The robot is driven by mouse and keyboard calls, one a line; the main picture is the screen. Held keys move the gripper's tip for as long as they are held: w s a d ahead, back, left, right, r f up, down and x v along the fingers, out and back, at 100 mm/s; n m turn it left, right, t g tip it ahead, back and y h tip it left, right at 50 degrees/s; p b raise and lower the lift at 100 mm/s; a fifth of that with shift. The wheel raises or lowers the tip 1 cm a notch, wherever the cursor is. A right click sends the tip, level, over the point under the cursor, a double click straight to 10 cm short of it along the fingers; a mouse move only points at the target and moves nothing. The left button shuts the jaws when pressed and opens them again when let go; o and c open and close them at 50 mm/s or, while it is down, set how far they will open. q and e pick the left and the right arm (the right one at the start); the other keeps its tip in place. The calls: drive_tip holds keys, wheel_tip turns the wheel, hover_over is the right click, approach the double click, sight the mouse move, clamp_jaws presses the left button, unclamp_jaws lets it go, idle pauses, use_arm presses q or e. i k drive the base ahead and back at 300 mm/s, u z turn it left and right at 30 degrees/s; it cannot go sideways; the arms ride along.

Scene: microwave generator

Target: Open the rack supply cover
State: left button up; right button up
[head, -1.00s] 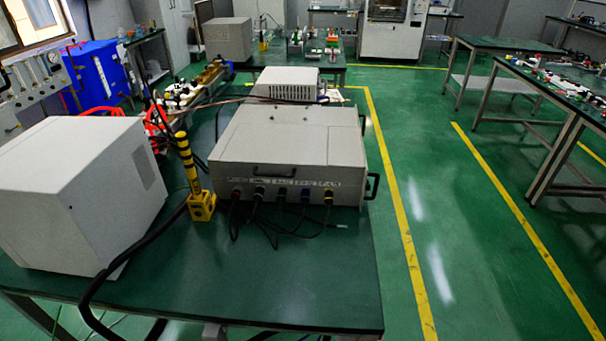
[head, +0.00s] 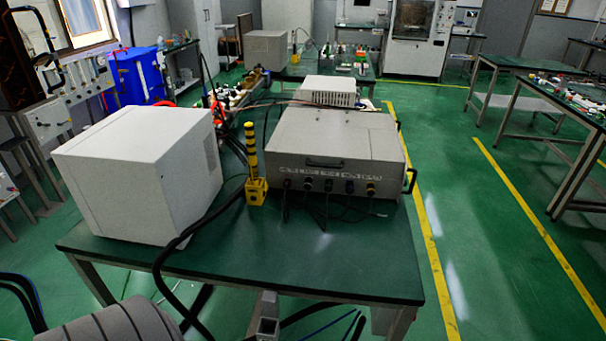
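A wide grey metal supply box (head: 335,143) lies flat on the green-topped table (head: 330,265), right of the middle. Its top panel looks closed. A black handle (head: 325,163) is on its front edge, above a row of connectors with black cables. Another black handle (head: 411,181) is on its right side. No label marks which panel is the rack supply cover.
A large white box (head: 140,175) stands on the table's left side. A yellow and black post (head: 254,170) stands between the boxes. A thick black cable hangs over the front edge. The table's front strip is bare, and green floor (head: 480,260) is open at right.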

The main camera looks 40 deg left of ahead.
sight(342, 145)
drive_tip(key=u, duration=0.8)
drive_tip(key=i, duration=0.25)
drive_tip(key=z, duration=0.1)
